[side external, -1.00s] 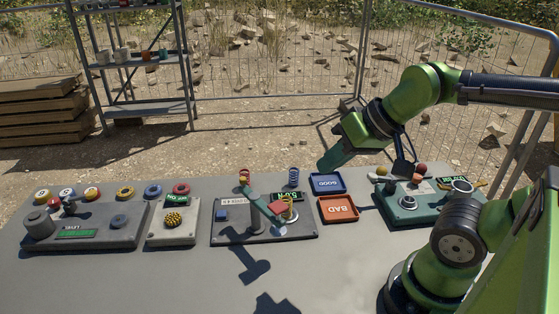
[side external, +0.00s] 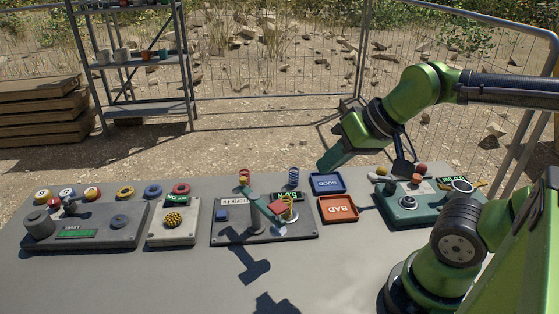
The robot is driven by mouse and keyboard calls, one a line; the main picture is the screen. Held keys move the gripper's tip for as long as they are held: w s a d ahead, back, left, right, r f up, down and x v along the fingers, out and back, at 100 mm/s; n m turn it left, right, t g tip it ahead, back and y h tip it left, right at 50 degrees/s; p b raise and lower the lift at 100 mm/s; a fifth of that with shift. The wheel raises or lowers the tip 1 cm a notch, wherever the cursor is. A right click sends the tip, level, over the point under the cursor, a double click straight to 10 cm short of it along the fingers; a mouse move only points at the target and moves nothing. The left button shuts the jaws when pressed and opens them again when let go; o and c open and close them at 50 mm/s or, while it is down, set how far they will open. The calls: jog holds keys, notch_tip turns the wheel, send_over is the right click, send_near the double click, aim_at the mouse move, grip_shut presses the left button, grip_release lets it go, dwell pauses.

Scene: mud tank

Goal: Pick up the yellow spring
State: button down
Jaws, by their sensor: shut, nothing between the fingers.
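The yellow spring (side external: 288,208) is a small coil on the middle board (side external: 236,236), at its right side. My gripper (side external: 334,154) is a green block at the end of the arm, raised above and to the right of the spring in the picture. It is apart from the spring and empty. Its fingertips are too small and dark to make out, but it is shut. A blue spring (side external: 293,177) stands just behind the yellow one.
A blue GOOD tray (side external: 343,190) and an orange BAD tray (side external: 353,219) lie right of the board. A green station (side external: 400,216) stands further right. Grey (side external: 115,238) and pale (side external: 161,235) boards with small parts stand left. The front of the table (side external: 160,285) is clear.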

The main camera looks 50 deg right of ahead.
jog(key=c, duration=1.8)
grip_release()
jog(key=shift+c, duration=0.2)
jog(key=o, duration=1.1)
jog(key=shift+o, duration=0.2)
jog(key=n+g+h, duration=0.2)
jog(key=n+g, duration=0.5)
jog(key=n, duration=0.1)
send_near(290, 206)
notch_tip(290, 206, down, 5)
jog(key=shift+w+f, duration=0.15)
jog(key=shift+w+d+f, duration=0.1)
jog(key=shift+w+f, duration=0.1)
jog(key=shift+f, duration=1.1)
jog(key=shift+w+f, duration=0.25)
jog(key=shift+f, duration=1.1)
